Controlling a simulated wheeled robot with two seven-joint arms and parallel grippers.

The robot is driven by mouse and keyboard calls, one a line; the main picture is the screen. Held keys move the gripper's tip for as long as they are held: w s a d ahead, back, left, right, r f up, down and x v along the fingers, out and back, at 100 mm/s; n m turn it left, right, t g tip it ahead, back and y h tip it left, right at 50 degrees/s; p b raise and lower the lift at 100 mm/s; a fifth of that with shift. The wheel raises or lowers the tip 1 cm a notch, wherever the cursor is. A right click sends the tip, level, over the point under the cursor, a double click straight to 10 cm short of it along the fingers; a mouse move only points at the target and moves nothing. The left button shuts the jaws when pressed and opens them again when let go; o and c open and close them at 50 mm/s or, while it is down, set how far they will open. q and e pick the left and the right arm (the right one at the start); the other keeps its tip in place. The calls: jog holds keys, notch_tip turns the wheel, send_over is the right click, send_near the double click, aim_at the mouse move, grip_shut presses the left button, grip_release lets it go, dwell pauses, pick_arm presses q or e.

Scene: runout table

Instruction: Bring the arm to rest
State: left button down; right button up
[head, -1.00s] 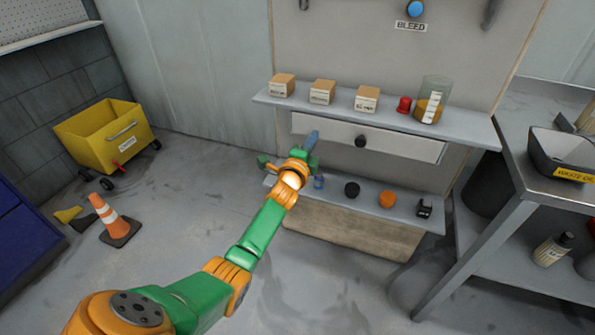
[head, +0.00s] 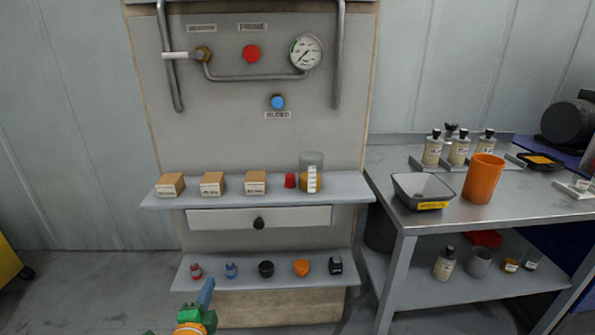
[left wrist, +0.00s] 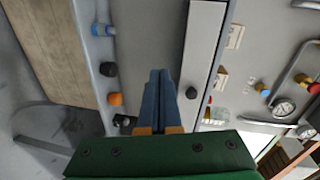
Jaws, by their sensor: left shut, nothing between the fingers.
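My left gripper (head: 207,292) shows at the bottom of the head view, in front of the lower shelf (head: 300,283) of the panel. Only its blue fingers and part of the green and orange wrist are in the picture; the rest of the arm is out of frame. In the left wrist view the fingers (left wrist: 158,98) are pressed together with nothing between them. They point toward the panel front between the drawer and the lower shelf. The gripper appears apart from the small items on the shelf. My right gripper is not in view.
The lower shelf holds small red and blue fittings, a black knob (head: 266,268), an orange knob (head: 301,267) and a black item. Above are a closed drawer (head: 290,217) and a shelf with boxes (head: 213,184) and a beaker (head: 312,172). A metal bench (head: 400,214) stands right.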

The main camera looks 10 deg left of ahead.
pick_arm(q)
jog(key=s+d+f+n+g+h+p, duration=0.1)
jog(key=s+d+f+n+g+p, duration=0.2)
jog(key=s+f, duration=0.65)
jog(key=s+d+f+n+g+h+p, duration=0.1)
jog(key=s+d+f+n+g, duration=0.35)
jog(key=f, duration=0.75)
jog(key=s+d+f+n+g+p, duration=0.1)
jog(key=s+f+n+g, duration=0.1)
jog(key=s, duration=1.1)
jog(key=s+d+f+n+g+h+p, duration=0.1)
jog(key=s+f+g, duration=0.4)
jog(key=s, duration=0.8)
jog(key=shift+s+f+n, duration=0.2)
jog(key=shift+s+n, duration=0.05)
jog(key=shift+n, duration=0.3)
